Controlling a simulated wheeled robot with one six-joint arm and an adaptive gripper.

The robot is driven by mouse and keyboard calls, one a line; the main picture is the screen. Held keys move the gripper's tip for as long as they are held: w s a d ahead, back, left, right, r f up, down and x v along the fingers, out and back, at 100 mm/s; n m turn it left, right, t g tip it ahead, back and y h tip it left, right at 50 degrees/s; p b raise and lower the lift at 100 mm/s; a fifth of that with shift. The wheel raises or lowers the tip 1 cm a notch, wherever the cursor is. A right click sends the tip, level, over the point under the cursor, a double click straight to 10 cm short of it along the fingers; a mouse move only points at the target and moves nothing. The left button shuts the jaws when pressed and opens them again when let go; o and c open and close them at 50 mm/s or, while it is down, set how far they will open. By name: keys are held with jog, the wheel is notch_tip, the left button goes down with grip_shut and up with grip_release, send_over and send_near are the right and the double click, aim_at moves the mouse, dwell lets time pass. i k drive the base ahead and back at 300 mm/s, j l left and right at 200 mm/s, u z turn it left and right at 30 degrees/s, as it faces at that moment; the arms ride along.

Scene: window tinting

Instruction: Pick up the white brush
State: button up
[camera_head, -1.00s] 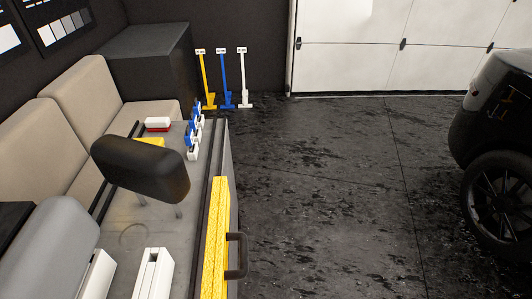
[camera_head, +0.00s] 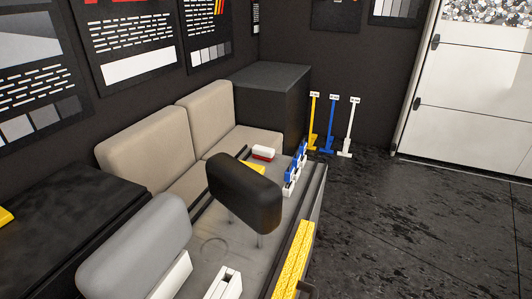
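A white long-handled tool (camera_head: 349,125), which looks like the white brush, stands upright against the dark back wall. It has a small label at its top and a wide white foot on the floor. A blue one (camera_head: 331,125) and a yellow one (camera_head: 313,122) of the same shape stand just to its left. On the table, a small white block with red (camera_head: 263,152) and several blue and white pieces (camera_head: 297,168) also show; I cannot tell whether any of these is a brush. My gripper is not in view.
A grey table (camera_head: 190,275) with a black headrest (camera_head: 245,190) and a grey headrest (camera_head: 137,255) fills the foreground. A beige sofa (camera_head: 150,145) and a dark cabinet (camera_head: 270,100) stand behind. The dark floor (camera_head: 400,220) at right is clear.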

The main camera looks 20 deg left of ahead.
aim_at(264, 154)
jog(key=z, duration=3.15)
jog(key=u, duration=3.9)
jog(key=i+l+u, duration=0.15)
jog(key=l, duration=0.5)
jog(key=i+l+u, duration=0.15)
jog(key=l, duration=0.5)
jog(key=l+u, duration=0.15)
jog(key=l, duration=0.55)
jog(key=i, duration=0.05)
